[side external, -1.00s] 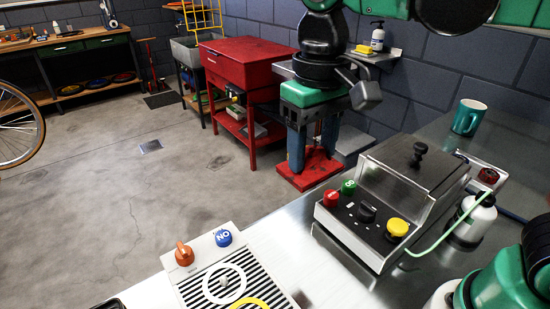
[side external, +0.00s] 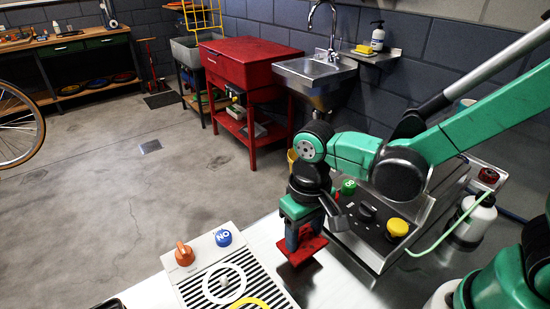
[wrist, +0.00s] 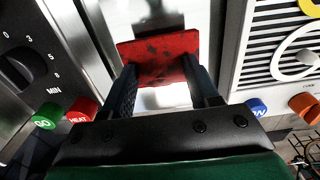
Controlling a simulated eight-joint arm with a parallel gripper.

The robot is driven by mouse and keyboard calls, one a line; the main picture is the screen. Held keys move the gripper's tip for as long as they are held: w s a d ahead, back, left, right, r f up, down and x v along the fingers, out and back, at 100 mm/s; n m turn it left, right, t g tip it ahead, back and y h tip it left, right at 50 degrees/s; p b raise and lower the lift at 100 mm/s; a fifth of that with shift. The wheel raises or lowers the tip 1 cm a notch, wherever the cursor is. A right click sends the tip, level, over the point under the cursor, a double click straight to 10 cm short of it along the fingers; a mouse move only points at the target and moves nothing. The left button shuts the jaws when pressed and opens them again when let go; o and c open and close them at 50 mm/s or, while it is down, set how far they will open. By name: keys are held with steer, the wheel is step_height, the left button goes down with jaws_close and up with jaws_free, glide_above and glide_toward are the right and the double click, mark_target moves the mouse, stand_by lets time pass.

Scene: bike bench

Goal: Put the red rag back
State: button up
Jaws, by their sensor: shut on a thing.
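The red rag (side external: 298,256) is a flat, dark-spotted red piece held below my gripper (side external: 301,238) over the steel bench top. In the wrist view the rag (wrist: 160,50) spans between the two fingertips of my gripper (wrist: 159,78), which are shut on it. It hangs between the control box and the striped panel. I cannot tell whether its lower edge touches the bench.
The control box (side external: 375,245) with red, green, black and yellow controls stands right of the gripper. The striped panel (side external: 195,290) with orange and blue knobs lies to its left. A white bottle (side external: 474,222) and green hose are farther right. Bare bench (side external: 265,236) lies between.

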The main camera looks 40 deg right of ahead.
mark_target(304, 234)
steer(key=shift+f, duration=1.5)
steer(key=shift+f, duration=0.15)
steer(key=o, duration=1.2)
steer(key=shift+o, duration=0.2)
step_height(304, 234, up, 12)
steer(key=shift+d+r, duration=0.1)
steer(key=d+t, duration=0.7)
steer(key=d, duration=0.2)
steer(key=shift+w+d, duration=0.2)
steer(key=shift+d, duration=0.15)
steer(key=shift+r, duration=0.1)
